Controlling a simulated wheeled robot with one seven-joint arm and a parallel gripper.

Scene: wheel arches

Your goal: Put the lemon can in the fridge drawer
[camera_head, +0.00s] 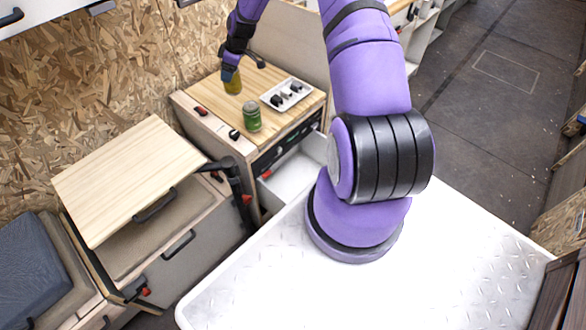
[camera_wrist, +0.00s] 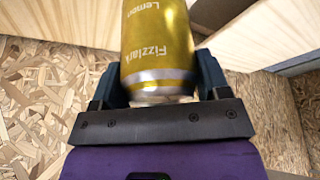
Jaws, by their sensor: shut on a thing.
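The lemon can is yellow with the words "Lemon" and "Fizzlark" on it. In the wrist view the lemon can (camera_wrist: 158,45) sits between the two fingers of my gripper (camera_wrist: 160,85), which is shut on it. In the head view the lemon can (camera_head: 233,82) is at the back of the wooden counter, under my gripper (camera_head: 229,73). I cannot tell whether it touches the counter. The fridge drawer (camera_head: 293,176), white inside, stands open below the counter's front. My arm hides its right part.
A green can (camera_head: 252,116) stands on the wooden counter (camera_head: 212,95), in front of the lemon can. A white tray with black knobs (camera_head: 286,94) lies to the right. A folding wooden table top (camera_head: 127,178) is at left. An OSB wall (camera_head: 100,70) stands behind.

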